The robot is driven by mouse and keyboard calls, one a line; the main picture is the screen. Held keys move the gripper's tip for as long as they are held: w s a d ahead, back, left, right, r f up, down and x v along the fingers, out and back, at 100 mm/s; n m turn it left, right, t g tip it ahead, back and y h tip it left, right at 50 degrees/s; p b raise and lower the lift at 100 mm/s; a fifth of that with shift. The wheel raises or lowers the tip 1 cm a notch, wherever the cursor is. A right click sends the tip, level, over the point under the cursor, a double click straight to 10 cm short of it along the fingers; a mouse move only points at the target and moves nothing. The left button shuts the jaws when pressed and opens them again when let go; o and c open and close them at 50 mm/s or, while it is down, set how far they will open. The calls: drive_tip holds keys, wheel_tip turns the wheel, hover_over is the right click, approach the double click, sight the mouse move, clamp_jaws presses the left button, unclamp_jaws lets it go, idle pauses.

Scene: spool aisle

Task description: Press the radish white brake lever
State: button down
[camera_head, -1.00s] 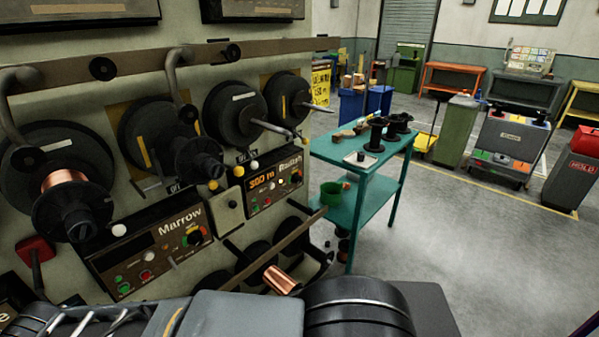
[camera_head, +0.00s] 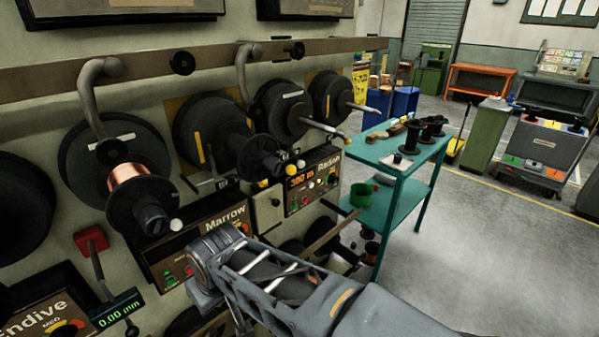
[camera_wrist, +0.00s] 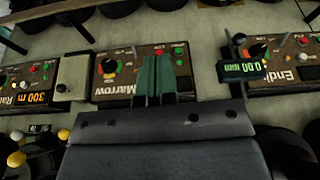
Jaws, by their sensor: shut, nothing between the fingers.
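The Radish panel (camera_head: 312,185) is on the machine wall right of the middle in the head view, its orange display reading 300 m. A small white knob (camera_head: 300,163), which looks like the white brake lever's end, sits just above it, with a yellow knob (camera_head: 262,184) to its left. In the wrist view the picture is upside down. The Radish panel (camera_wrist: 14,84) is at the far left, with a pale knob (camera_wrist: 17,135) below it. My gripper (camera_wrist: 158,62) is shut and empty in front of the Marrow panel (camera_wrist: 113,80), apart from the Radish knobs. The head view does not show its fingertips clearly.
Spools (camera_head: 118,172) stick out from the wall above the panels, one wound with copper. A red block with a handle (camera_head: 91,240) and the Endive panel (camera_head: 45,318) are at lower left. A teal table (camera_head: 385,158) stands to the right. Open floor lies beyond it.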

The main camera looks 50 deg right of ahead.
drive_tip(key=w+d+f+n+t+h, duration=0.1)
drive_tip(key=w+d+n+t+h, duration=0.5)
drive_tip(key=w+d, duration=1)
drive_tip(key=s+d+r+h, duration=0.1)
drive_tip(key=s+d+h, duration=0.1)
drive_tip(key=d+h, duration=0.3)
drive_tip(key=s+d+r+n+h, duration=0.1)
drive_tip(key=s+d+r+h, duration=0.1)
drive_tip(key=d+h, duration=0.4)
drive_tip(key=shift+d+g, duration=0.3)
drive_tip(key=shift+d, duration=1.75)
drive_tip(key=shift+w, duration=0.1)
drive_tip(key=p+x, duration=0.2)
drive_tip(key=x, duration=0.8)
